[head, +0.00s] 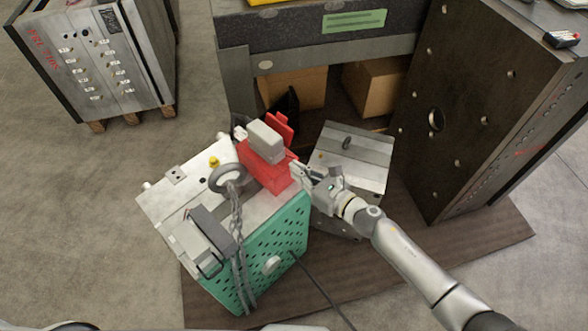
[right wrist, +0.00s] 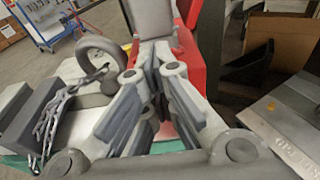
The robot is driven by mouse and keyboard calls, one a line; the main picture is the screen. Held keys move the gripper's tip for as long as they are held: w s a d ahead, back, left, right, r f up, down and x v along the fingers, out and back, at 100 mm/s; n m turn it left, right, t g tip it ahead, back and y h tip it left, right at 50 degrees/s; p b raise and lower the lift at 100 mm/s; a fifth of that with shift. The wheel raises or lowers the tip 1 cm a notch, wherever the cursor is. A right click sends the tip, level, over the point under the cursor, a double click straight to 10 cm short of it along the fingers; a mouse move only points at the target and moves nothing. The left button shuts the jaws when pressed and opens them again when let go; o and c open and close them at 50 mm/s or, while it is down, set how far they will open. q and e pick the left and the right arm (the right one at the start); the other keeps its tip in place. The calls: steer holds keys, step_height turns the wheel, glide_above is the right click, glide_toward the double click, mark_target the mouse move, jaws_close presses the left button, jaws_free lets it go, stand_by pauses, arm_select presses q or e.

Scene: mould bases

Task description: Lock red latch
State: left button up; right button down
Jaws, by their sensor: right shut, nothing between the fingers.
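A red housing (head: 265,172) sits on top of the mould base with the green perforated side (head: 275,250). A grey block (head: 265,140) sits on the red housing, and a red flap (head: 281,126) stands up behind it. I cannot tell which red part is the latch. My right gripper (head: 298,172) is at the right side of the red housing, its fingers shut and empty. In the right wrist view its fingertips (right wrist: 155,50) are together in front of the red part (right wrist: 192,60) and the grey block (right wrist: 152,18). Contact is unclear. My left gripper is not in view.
A lifting ring (head: 228,178) with a chain (head: 238,225) is left of the red housing. A smaller metal block (head: 352,155) stands to the right, and a tall dark plate (head: 470,110) beyond it. Cardboard boxes (head: 375,85) sit under the bench.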

steer(key=shift+w+a+r+p, duration=0.15)
steer(key=shift+a+r+p, duration=0.15)
steer(key=shift+r+p, duration=0.3)
stand_by(0.3)
steer(key=shift+w+a+r+p, duration=0.25)
steer(key=shift+r+p, duration=0.05)
steer(key=shift+r, duration=0.3)
